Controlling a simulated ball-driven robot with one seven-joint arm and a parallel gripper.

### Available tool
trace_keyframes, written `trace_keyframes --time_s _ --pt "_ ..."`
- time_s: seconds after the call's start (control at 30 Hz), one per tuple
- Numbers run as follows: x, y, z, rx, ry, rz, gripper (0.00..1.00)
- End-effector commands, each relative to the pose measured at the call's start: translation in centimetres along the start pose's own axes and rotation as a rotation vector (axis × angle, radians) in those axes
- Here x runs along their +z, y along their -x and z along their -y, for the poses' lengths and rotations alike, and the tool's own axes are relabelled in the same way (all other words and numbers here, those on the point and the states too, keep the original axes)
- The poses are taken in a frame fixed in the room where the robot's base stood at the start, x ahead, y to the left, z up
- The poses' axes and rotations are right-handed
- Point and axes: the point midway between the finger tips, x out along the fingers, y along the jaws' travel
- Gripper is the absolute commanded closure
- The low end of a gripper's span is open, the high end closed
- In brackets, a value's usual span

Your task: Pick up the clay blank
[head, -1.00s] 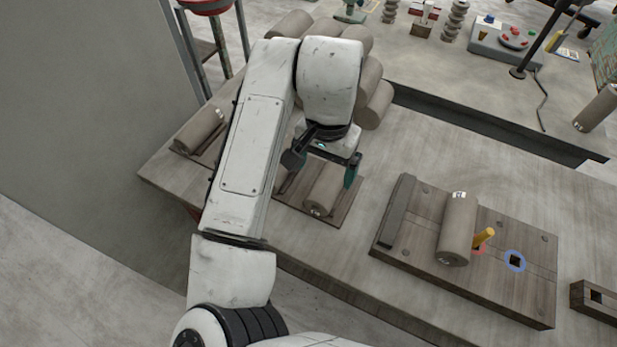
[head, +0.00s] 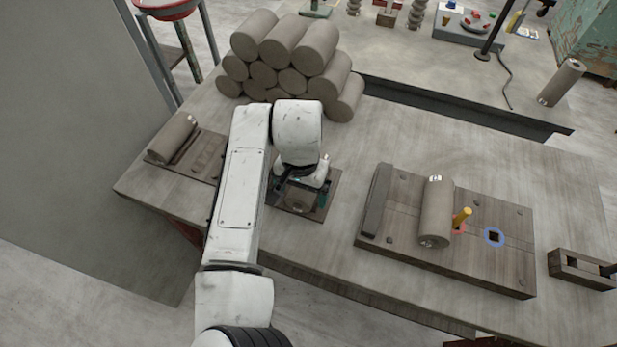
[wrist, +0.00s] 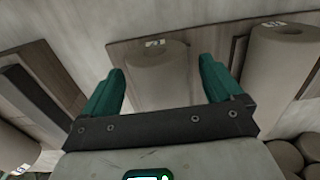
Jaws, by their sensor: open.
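A grey-brown clay blank (head: 299,204), a cylinder, lies on a small dark board (head: 328,188) below my gripper (head: 299,194). The gripper is open and points down over it; the hand hides much of the blank in the head view. In the wrist view, the same blank (wrist: 160,72) lies between the two green fingers of my gripper (wrist: 162,78), with a gap on each side. I cannot tell how far down its sides the fingertips reach.
Another blank (head: 173,138) lies on a board at left. A pile of blanks (head: 292,50) stands behind my gripper. Bare table separates the boards.

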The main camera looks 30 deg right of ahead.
Motion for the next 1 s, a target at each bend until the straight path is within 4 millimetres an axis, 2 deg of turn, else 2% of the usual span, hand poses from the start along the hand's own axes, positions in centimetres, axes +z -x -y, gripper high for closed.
trace_keyframes --time_s 0.2,1.0 --pt "0.00 -0.04 0.01 0.000 0.000 0.000 0.08" --pt "-0.01 0.01 0.00 0.000 0.000 0.000 0.85"
